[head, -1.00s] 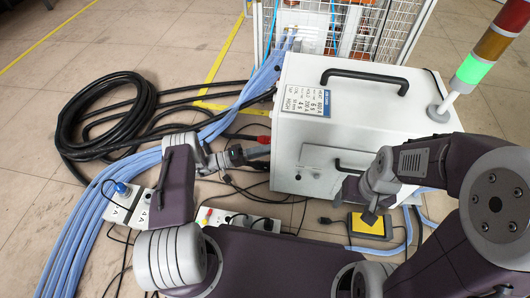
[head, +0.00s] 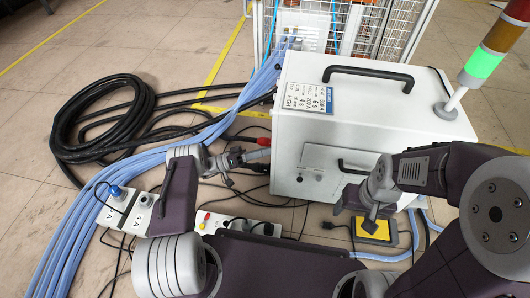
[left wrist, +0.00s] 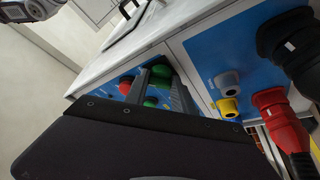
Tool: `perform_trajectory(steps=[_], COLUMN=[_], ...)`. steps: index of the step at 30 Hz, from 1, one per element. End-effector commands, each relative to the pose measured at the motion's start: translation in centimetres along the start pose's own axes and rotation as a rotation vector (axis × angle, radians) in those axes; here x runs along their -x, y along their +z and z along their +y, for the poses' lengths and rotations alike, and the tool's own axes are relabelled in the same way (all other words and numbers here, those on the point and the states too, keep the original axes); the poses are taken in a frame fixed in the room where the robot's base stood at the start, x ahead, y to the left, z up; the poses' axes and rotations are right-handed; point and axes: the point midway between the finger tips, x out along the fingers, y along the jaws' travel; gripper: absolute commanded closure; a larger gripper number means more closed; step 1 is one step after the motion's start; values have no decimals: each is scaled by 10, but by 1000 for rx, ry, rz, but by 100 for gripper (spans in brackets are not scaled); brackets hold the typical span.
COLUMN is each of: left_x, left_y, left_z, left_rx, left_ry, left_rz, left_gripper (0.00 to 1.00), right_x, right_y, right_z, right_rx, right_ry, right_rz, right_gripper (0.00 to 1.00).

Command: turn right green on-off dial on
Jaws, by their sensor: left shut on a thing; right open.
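The induction heater is a white box (head: 390,130); its blue control panel (left wrist: 195,77) shows in the left wrist view. In the head view my left gripper (head: 243,158) is at the box's left side, where the dials are hidden. My right gripper (head: 362,210) is open and empty in front of the box.
A red plug (left wrist: 275,112) and a black plug (left wrist: 290,40) stick out of the panel's right part. Blue hoses and a black cable coil (head: 100,120) lie left of the box. A yellow-topped pedal (head: 375,230) and power strips (head: 120,208) are on the floor.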

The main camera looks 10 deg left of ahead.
Motion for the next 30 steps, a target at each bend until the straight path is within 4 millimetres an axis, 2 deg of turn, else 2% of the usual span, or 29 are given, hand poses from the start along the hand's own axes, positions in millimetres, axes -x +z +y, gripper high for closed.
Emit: perform_trajectory(steps=[10,11,12,13,23,26,30], left_x=[0,0,0,0,3,14,44], left_y=[0,0,0,0,0,-2,-1], left_z=[0,0,0,0,0,1,0], left_rx=[-3,-3,-2,-2,-2,-4,-4], left_ry=[0,0,0,0,0,-1,-3], left_rz=[-1,-1,-1,-1,0,3,3], left_gripper=[100,61,50,48,48,48,48], right_x=[0,0,0,0,1,5,9], right_y=[0,0,0,0,0,0,-1], right_z=[0,0,0,0,0,0,0], right_rx=[0,0,0,0,0,0,0], right_ry=[0,0,0,0,0,0,0], right_rz=[0,0,0,0,0,0,0], right_gripper=[30,30,30,30,30,30,30])
